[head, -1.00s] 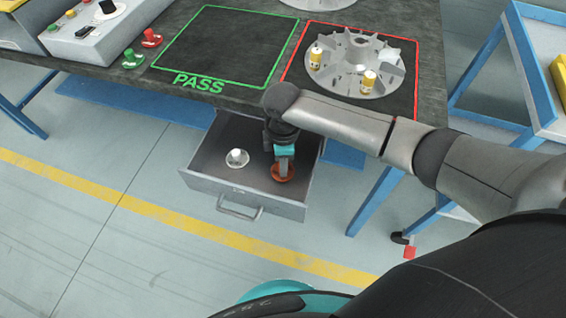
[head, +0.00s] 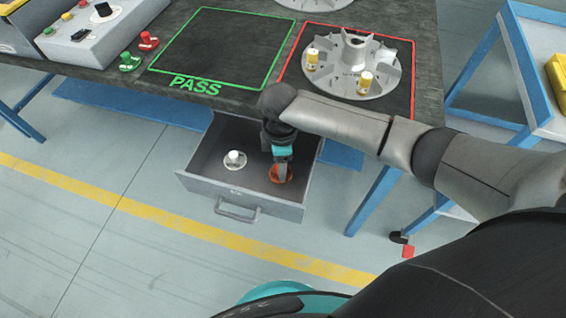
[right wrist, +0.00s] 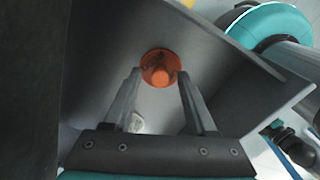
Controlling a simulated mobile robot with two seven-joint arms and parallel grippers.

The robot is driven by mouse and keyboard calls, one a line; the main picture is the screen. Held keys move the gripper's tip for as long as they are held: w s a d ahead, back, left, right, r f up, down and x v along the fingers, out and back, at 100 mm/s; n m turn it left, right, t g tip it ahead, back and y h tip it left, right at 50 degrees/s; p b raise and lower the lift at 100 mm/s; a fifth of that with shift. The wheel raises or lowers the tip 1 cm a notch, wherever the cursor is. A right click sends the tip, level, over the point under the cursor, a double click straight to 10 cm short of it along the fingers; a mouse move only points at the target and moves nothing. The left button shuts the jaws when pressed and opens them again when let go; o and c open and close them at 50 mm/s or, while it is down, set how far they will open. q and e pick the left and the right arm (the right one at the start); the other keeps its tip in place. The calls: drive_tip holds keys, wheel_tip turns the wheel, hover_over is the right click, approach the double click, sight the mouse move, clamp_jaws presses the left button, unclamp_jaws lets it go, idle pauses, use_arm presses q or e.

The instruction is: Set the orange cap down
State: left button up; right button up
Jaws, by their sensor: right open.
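The orange cap (head: 280,173) sits on the floor of the open drawer (head: 203,183), toward the right. It also shows in the right wrist view (right wrist: 160,66), with its round knob toward the camera. My right gripper (head: 282,166) points down into the drawer directly over the cap. In the right wrist view its fingers (right wrist: 160,78) stand apart, one on each side of the knob, with gaps showing. The head view hides part of the cap behind the fingers. My left gripper is not in view.
A white cap (head: 235,160) lies in the drawer left of the orange one. The drawer walls surround both. On the bench above are an impeller (head: 350,66) inside a red outline and an empty green PASS area (head: 222,45).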

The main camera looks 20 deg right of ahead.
drive_tip(key=shift+r, duration=0.4)
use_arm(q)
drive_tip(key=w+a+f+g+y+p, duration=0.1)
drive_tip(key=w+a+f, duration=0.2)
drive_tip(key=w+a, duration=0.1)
use_arm(e)
drive_tip(key=shift+s+d+r, duration=0.1)
drive_tip(key=shift+d+r, duration=0.1)
drive_tip(key=shift+r, duration=0.5)
use_arm(q)
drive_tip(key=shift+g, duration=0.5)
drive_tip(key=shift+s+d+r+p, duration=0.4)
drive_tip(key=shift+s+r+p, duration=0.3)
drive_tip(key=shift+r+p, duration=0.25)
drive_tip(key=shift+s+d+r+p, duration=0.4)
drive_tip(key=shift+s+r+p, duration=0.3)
drive_tip(key=shift+p, duration=0.35)
use_arm(e)
wheel_tip(320, 180, up, 9)
drive_tip(key=a, duration=0.1)
drive_tip(key=shift+w+r, duration=0.2)
drive_tip(key=shift+w, duration=0.05)
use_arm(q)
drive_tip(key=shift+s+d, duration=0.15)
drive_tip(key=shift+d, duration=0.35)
